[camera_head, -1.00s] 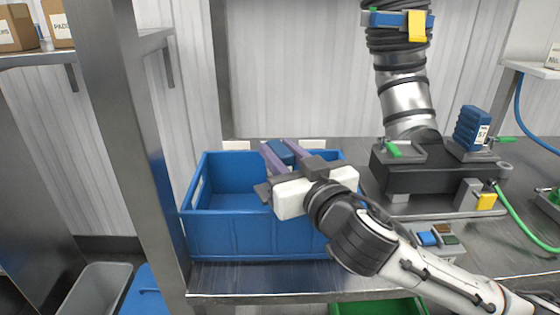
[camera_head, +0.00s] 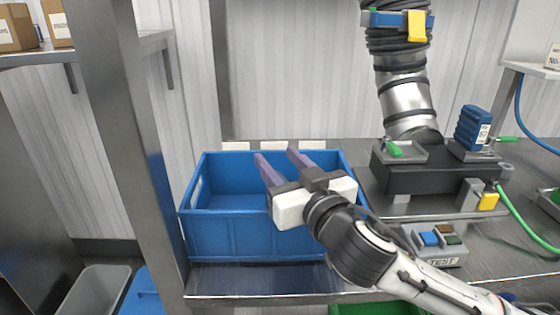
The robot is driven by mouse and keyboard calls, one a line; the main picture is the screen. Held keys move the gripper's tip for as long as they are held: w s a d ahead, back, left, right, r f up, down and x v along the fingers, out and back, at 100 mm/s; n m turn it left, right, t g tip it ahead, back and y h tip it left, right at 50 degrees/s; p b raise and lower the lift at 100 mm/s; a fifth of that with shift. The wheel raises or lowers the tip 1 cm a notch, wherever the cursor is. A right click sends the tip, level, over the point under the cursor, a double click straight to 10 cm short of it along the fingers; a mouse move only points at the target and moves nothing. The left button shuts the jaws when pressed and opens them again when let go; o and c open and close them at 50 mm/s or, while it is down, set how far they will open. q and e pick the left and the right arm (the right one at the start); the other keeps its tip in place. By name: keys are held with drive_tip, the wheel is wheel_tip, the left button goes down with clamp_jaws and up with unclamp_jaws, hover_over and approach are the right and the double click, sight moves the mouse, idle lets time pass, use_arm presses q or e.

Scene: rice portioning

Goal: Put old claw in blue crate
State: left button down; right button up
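The blue crate (camera_head: 240,235) stands on the metal bench, its near wall facing me. My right gripper (camera_head: 276,156) reaches over the crate from the right. Its two purple fingers are spread apart, with nothing between them. The blue piece that was between the fingers is out of sight; the crate's near wall and my gripper hide part of the inside. Another blue claw piece (camera_head: 472,128) with a white label stands upright on the dark stand at the right. My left gripper is not in view.
A dark stand (camera_head: 425,178) with green levers sits right of the crate, below a hanging machine arm (camera_head: 405,95). A button box (camera_head: 436,246) marked TEST is in front of it. A metal post (camera_head: 130,150) rises left of the crate.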

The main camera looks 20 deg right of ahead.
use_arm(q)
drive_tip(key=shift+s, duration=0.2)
use_arm(e)
drive_tip(key=shift+r+p, duration=0.35)
drive_tip(key=shift+r, duration=0.15)
drive_tip(key=shift+s+r, duration=0.15)
drive_tip(key=shift+s, duration=0.1)
use_arm(q)
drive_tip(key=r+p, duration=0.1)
drive_tip(key=p, duration=0.1)
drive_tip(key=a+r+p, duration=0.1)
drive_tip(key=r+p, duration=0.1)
drive_tip(key=p, duration=0.1)
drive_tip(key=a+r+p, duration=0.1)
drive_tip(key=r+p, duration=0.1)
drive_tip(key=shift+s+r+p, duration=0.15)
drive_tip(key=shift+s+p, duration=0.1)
drive_tip(key=shift+p, duration=0.15)
use_arm(e)
drive_tip(key=s+d, duration=0.1)
drive_tip(key=s, duration=1)
drive_tip(key=shift+s+d, duration=0.2)
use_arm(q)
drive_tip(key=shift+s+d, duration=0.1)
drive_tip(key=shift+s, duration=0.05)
use_arm(e)
drive_tip(key=shift+s, duration=0.1)
